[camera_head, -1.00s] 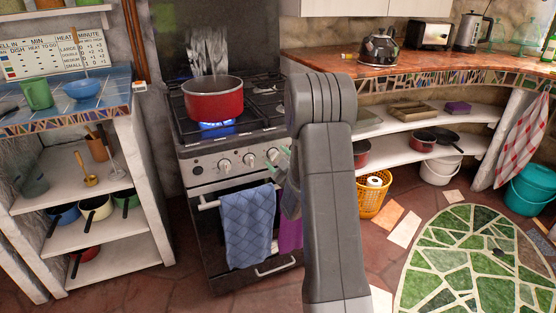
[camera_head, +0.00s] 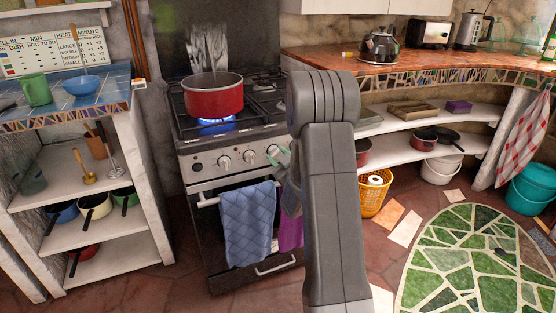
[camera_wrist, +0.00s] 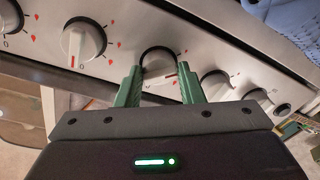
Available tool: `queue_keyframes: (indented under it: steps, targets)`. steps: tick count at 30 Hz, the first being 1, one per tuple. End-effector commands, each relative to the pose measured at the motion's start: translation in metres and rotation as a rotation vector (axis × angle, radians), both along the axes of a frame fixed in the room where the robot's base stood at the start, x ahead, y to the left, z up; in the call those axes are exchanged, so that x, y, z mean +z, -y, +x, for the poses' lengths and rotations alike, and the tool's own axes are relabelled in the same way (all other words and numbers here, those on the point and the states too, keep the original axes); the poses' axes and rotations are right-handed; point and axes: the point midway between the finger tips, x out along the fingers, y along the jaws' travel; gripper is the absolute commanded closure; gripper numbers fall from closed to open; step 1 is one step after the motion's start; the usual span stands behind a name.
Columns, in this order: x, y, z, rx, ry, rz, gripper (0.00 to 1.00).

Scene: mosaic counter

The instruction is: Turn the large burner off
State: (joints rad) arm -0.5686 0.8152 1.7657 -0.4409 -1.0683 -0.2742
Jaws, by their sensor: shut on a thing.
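The stove (camera_head: 230,150) has a row of round knobs on its front panel. A blue flame (camera_head: 217,123) burns under the red pot (camera_head: 213,101) on the front left burner. My gripper (camera_head: 280,157) is at the right part of the panel, partly hidden behind my arm. In the wrist view my gripper (camera_wrist: 159,70) has its green fingers on both sides of one knob (camera_wrist: 158,60), shut on it. A neighbouring knob (camera_wrist: 83,41) to the left has its red line at the 0 mark. The held knob's pointer is hard to read.
A blue towel (camera_head: 248,222) hangs on the oven handle below the knobs. More knobs (camera_wrist: 215,85) sit close to the right of my fingers. A wooden counter with a kettle (camera_head: 380,46) is to the right. A tiled shelf unit (camera_head: 95,205) stands left.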

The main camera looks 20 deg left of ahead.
Motion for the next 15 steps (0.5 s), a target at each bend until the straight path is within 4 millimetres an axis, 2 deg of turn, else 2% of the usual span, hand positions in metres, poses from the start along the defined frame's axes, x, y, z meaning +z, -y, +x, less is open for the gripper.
queue_keyframes:
  steps: [15]
  targets:
    - [-0.0019,-0.0002,0.0009,-0.001,-0.360,0.316,0.88]
